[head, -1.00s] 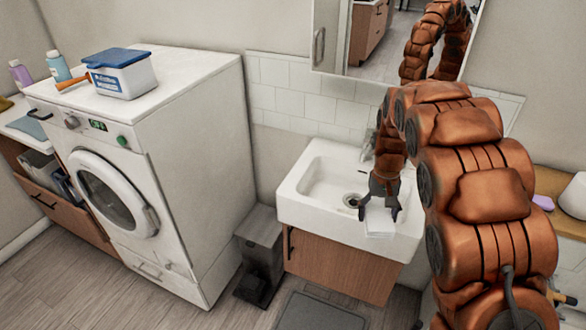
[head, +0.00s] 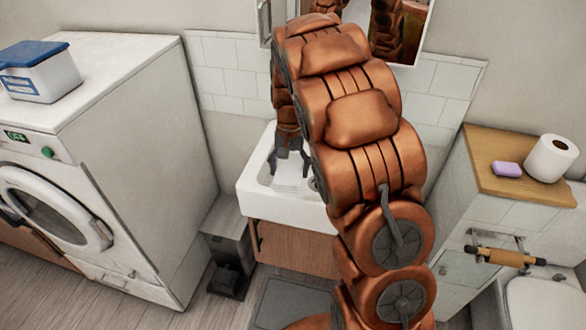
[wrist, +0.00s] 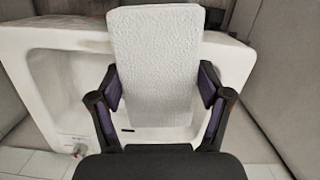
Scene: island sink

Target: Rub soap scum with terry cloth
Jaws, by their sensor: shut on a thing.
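My gripper (head: 288,165) is over the white sink (head: 262,202), pointing down. It is shut on a white terry cloth (head: 291,186), a flat, textured rectangular pad. In the wrist view, the cloth (wrist: 153,60) sits between the two fingers of my gripper (wrist: 160,88), and the basin (wrist: 60,75) of the sink is behind it. The cloth hides part of the basin and its rim. I cannot tell whether it touches the sink. My arm hides the right part of the sink in the head view. I cannot make out any soap scum.
A washing machine (head: 130,110) with a blue-lidded tub (head: 40,70) stands left. A grey bin (head: 228,245) is beside the sink cabinet (head: 290,240). A wooden ledge (head: 490,135) at right holds purple soap (head: 507,169) and a paper roll (head: 551,158). A toilet (head: 545,300) is below right.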

